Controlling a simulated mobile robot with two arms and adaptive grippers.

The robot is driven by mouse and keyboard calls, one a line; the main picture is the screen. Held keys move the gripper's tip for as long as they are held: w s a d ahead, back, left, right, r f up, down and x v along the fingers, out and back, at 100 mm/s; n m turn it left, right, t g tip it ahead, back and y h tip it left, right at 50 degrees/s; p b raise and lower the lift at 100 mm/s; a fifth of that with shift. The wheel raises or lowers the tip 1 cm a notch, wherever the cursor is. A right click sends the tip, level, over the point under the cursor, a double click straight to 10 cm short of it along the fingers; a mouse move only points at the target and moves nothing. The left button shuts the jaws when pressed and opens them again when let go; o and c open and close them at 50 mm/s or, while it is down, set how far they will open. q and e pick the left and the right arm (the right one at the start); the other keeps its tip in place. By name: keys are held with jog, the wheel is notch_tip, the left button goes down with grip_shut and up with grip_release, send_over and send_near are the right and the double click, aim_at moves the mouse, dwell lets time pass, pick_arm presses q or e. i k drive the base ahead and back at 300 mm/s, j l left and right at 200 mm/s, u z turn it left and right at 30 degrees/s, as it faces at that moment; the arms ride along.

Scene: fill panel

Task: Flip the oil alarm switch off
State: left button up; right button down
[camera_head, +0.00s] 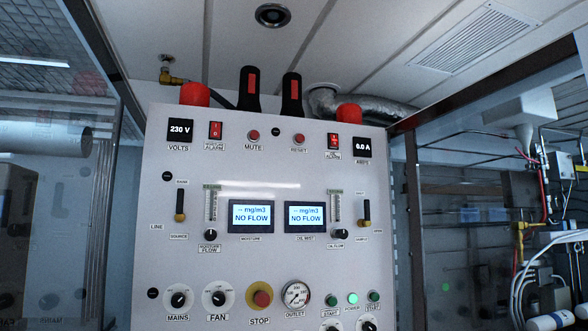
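A similar red rocker, the other alarm switch (215,130), is at the upper left beside the volts display. Neither of my grippers shows in the head view. Nothing covers the oil alarm switch.
Two red domes (194,95) (349,113) and two black upright parts with red stripes (249,90) (291,95) stand along the panel's top. RESET (299,138) and MUTE (253,135) buttons lie between the switches. Dark-framed glass flanks the panel. The space before the panel looks clear.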

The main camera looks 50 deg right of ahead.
aim_at(333, 138)
jog(key=z, duration=1.8)
